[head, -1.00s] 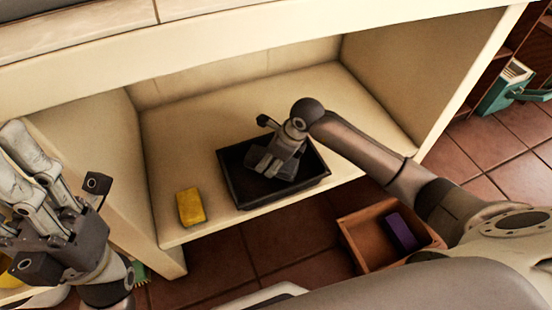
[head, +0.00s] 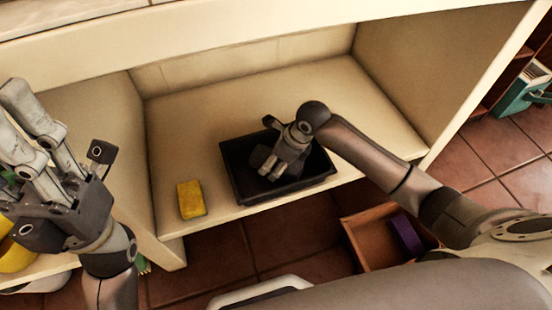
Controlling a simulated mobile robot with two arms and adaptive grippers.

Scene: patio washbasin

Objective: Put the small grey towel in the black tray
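The black tray (head: 242,190) sits on the cream shelf of the washbasin unit, near the shelf's front edge. My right gripper (head: 272,168) reaches down into the tray from the right, its fingers low over the tray floor. I cannot make out the small grey towel; any towel there is hidden by the gripper or blends with the dark tray. Whether the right fingers are open or shut is not clear. My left gripper (head: 25,125) is at the left edge, away from the tray, with its fingers spread and nothing seen between them.
A yellow sponge (head: 191,199) lies on the shelf left of the tray. A brown box (head: 366,246) holding a purple item (head: 407,236) stands on the tiled floor below. A teal item (head: 520,95) is at far right. The shelf behind the tray is clear.

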